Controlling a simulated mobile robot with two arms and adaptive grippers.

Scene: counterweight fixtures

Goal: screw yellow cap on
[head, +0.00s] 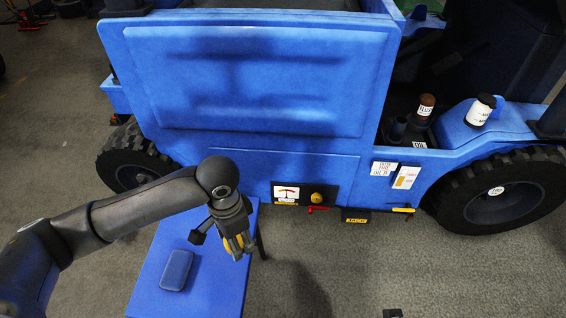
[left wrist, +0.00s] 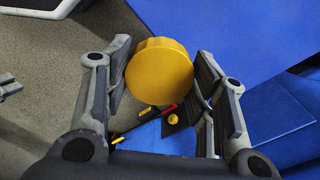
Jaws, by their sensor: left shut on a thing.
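The round yellow cap (left wrist: 160,72) sits between the two fingers of my left gripper (left wrist: 162,85) in the left wrist view, and the gripper is shut on it. In the head view, my left gripper (head: 238,246) points down over the right edge of the blue table, with yellow of the cap showing between its fingers. A small round yellow part (head: 316,198) sits on a dark panel low on the blue vehicle (head: 260,95). It also shows in the left wrist view (left wrist: 173,119), apart from the held cap. My right gripper does not show.
A dark blue case (head: 176,270) lies on the blue table (head: 220,290). A red handle (head: 318,209) and a yellow handle (head: 403,210) stick out low on the vehicle. Two bottles, dark-capped (head: 480,111) and brown-topped (head: 425,107), stand at the right.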

